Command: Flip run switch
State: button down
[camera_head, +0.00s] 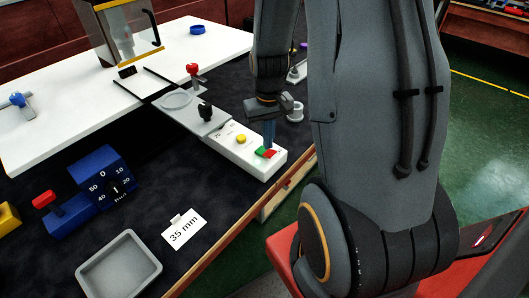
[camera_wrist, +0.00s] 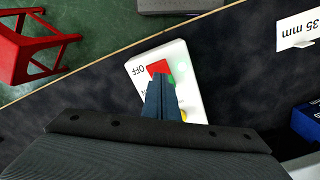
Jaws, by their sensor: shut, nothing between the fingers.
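The run switch (camera_head: 266,153) is a red and green rocker on a white control box (camera_head: 268,168) near the table's front edge. In the wrist view the switch's red half (camera_wrist: 158,67) shows beside an OFF label on the white box (camera_wrist: 190,62), with a bit of green below it. My gripper (camera_head: 269,146) points down at the switch, its fingers shut and empty. In the wrist view my gripper (camera_wrist: 160,84) covers part of the green half and the lower label. I cannot tell whether the fingertips touch the switch.
A yellow button (camera_head: 240,139) sits on the same box, and a black knob (camera_head: 205,111) stands behind it. A blue dial block (camera_head: 100,178), a grey tray (camera_head: 118,266) and a 35 mm card (camera_head: 184,230) lie to the left. A red stool (camera_wrist: 28,45) stands beyond the table edge.

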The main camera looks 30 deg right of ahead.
aim_at(268, 152)
jog(key=shift+f+b, duration=0.6)
jog(key=shift+f, duration=0.6)
dwell(0.6)
jog(key=shift+r, duration=0.1)
notch_tip(268, 152, up, 7)
jog(key=p, duration=0.6)
dwell(0.6)
jog(key=s+a+r+n+b, duration=0.1)
jog(key=s+a+r, duration=0.2)
jog(key=a, duration=0.3)
jog(key=s+a+r+n+t+b, duration=0.1)
jog(key=s+a+r, duration=0.3)
jog(key=a, duration=0.2)
jog(key=shift+s+a+r+b, duration=0.3)
jog(key=shift+a+r+b, duration=0.05)
jog(key=shift+r, duration=0.05)
